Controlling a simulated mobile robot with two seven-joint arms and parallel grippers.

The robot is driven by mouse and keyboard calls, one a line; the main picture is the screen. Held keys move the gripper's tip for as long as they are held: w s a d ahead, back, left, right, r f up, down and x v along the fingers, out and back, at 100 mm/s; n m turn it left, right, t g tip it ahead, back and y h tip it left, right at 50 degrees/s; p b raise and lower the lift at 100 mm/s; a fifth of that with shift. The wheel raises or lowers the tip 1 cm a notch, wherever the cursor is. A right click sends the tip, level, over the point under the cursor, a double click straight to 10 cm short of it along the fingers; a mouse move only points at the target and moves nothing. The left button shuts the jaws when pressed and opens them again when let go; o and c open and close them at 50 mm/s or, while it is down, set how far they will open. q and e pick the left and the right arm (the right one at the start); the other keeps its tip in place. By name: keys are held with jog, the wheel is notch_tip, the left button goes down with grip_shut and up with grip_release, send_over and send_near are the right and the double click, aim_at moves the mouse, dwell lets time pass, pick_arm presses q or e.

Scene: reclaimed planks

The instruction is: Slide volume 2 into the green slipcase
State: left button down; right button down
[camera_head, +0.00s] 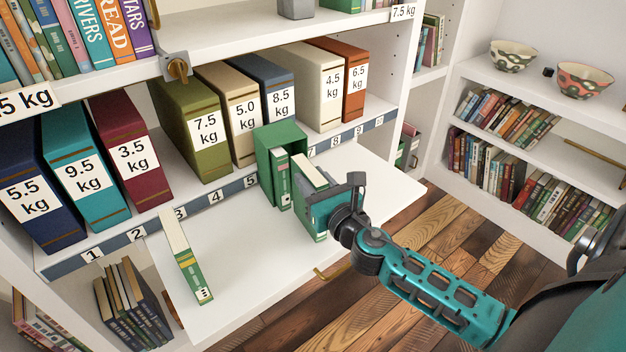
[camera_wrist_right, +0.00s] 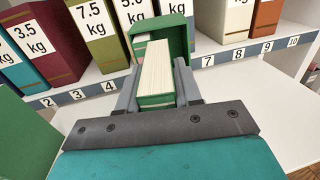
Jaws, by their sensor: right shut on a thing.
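The green slipcase (camera_head: 283,142) stands upright on the white pull-out board, its opening facing me; it also shows in the wrist view (camera_wrist_right: 178,38). One green book (camera_head: 281,180) stands in its left part. My right gripper (camera_head: 322,205) is shut on a second green book with cream pages (camera_head: 309,172), upright in front of the slipcase's right part. In the wrist view this held book (camera_wrist_right: 155,78) lies between the fingers, its far end at the opening; I cannot tell how far inside it is. Its volume mark is unreadable. My left gripper is not in view.
A third green book (camera_head: 186,258) with dots on its spine lies on the board's left. Numbered slots and weight-labelled binders, such as the olive one (camera_head: 190,130), line the shelf behind. The white board (camera_head: 245,280) is bare in front and at right.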

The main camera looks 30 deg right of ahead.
jog(key=shift+r, duration=0.1)
dwell(0.3)
jog(key=shift+w+d, duration=0.1)
jog(key=shift+w, duration=0.95)
jog(key=shift+s, duration=0.25)
jog(key=shift+s, duration=0.3)
jog(key=shift+d+n+y, duration=0.15)
jog(key=shift+n+y, duration=0.25)
jog(key=shift+y, duration=0.1)
dwell(1.2)
jog(key=shift+w, duration=0.55)
jog(key=c, duration=0.7)
grip_release()
